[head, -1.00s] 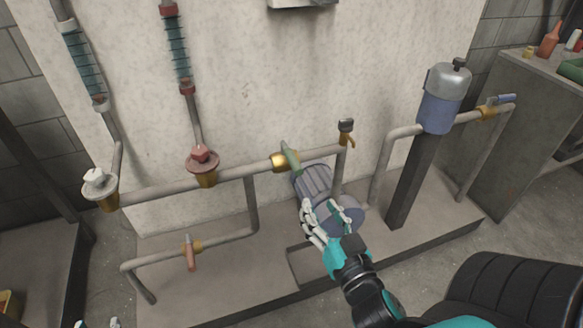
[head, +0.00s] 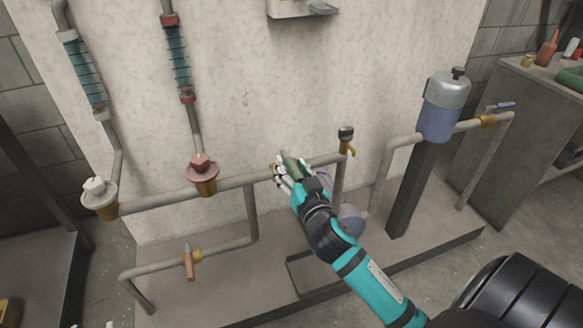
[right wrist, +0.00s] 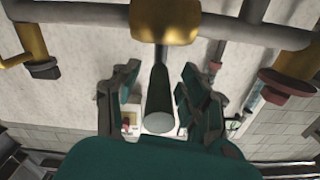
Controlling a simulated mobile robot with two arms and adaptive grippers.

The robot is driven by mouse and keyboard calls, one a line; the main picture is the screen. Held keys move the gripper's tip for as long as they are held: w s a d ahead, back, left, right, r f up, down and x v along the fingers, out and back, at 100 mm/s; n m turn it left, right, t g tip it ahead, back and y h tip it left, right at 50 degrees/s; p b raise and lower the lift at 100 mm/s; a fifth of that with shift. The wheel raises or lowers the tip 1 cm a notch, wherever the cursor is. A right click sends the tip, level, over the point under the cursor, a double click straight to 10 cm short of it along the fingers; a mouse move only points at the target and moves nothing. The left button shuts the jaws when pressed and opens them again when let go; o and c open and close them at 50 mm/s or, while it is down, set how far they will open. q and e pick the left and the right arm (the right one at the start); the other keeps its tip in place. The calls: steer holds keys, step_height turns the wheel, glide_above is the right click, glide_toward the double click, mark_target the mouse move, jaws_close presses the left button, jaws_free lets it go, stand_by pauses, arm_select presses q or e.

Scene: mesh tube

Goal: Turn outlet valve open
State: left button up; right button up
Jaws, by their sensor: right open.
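The valve with a green lever handle (head: 290,157) sits on the grey pipe in the middle of the head view. In the right wrist view its brass body (right wrist: 165,20) is at the top, and the green handle (right wrist: 158,98) points toward the palm. My right gripper (head: 280,167) is at this valve and hides most of its brass body in the head view. In the right wrist view the gripper (right wrist: 158,85) is open, with fingers on both sides of the handle and visible gaps. Small light bits at the head view's bottom left edge may be my left gripper (head: 108,325).
A valve with a red handle (head: 189,262) is on the lower pipe. A valve with a blue handle (head: 500,106) is at the right, beside a blue and silver canister (head: 440,105). A small brass tap (head: 346,141) stands just right of my right gripper.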

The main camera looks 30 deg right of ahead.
steer(key=shift+w, duration=0.15)
steer(key=shift+c, duration=0.4)
jaws_close()
